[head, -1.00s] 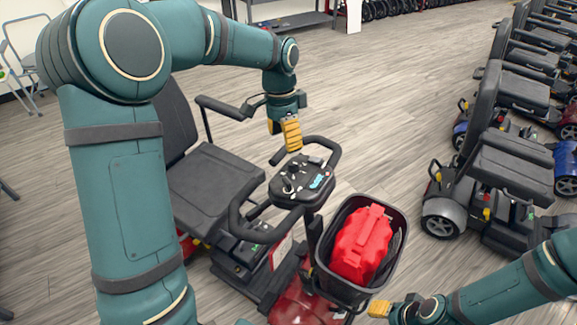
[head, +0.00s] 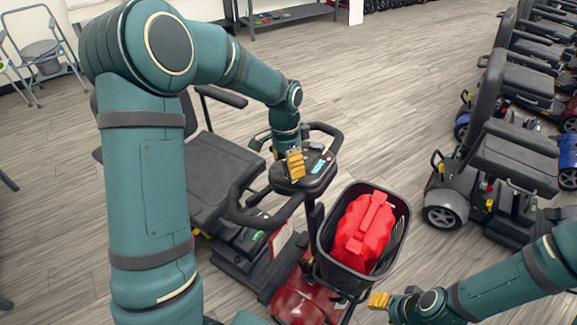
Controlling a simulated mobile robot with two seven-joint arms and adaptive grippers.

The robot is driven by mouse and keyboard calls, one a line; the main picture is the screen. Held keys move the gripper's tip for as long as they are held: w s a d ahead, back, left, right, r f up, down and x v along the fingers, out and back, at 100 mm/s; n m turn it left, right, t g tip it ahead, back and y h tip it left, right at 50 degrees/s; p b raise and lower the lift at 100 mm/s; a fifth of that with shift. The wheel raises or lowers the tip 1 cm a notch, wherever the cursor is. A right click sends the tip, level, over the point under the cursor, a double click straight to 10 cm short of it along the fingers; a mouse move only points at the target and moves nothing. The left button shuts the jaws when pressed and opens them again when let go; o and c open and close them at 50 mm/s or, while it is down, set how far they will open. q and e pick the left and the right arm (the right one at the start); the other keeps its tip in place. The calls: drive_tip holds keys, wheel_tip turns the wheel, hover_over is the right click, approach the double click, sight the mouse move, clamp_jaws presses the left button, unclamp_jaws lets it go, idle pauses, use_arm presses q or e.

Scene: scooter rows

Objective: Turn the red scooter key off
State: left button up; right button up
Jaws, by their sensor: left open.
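The red scooter (head: 290,304) stands in front of me, with a black seat, a looped handlebar and a black control console (head: 318,172). My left gripper (head: 295,166) is over the console, its yellow fingers pointing down at its middle-left part. The fingers are open, and they hide the part of the console under them, where the key is not visible. I cannot tell whether they touch the console. My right gripper (head: 380,301) is low at the right, beside the scooter's basket and apart from it. Whether its yellow fingers are open or shut does not show.
A black basket (head: 326,258) at the scooter's front holds a red container (head: 363,232). Rows of other scooters (head: 500,165) stand at the right. The floor between is clear.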

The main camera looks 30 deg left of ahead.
use_arm(q)
drive_tip(key=shift+f, duration=0.15)
clamp_jaws()
drive_tip(key=c, duration=1.2)
unclamp_jaws()
drive_tip(key=shift+n, duration=0.4)
drive_tip(key=c, duration=1.2)
unclamp_jaws()
drive_tip(key=n+p, duration=0.2)
drive_tip(key=n, duration=0.2)
drive_tip(key=c, duration=1.2)
unclamp_jaws()
drive_tip(key=n+p, duration=0.1)
drive_tip(key=n, duration=0.2)
drive_tip(key=shift+h+p, duration=0.3)
drive_tip(key=shift+p, duration=0.1)
drive_tip(key=c, duration=1.2)
unclamp_jaws()
drive_tip(key=shift+a+n+p, duration=0.15)
drive_tip(key=shift+n+p, duration=0.55)
drive_tip(key=shift+n, duration=1.4)
drive_tip(key=c, duration=1.2)
unclamp_jaws()
drive_tip(key=shift+s+f, duration=0.1)
drive_tip(key=c, duration=1.2)
unclamp_jaws()
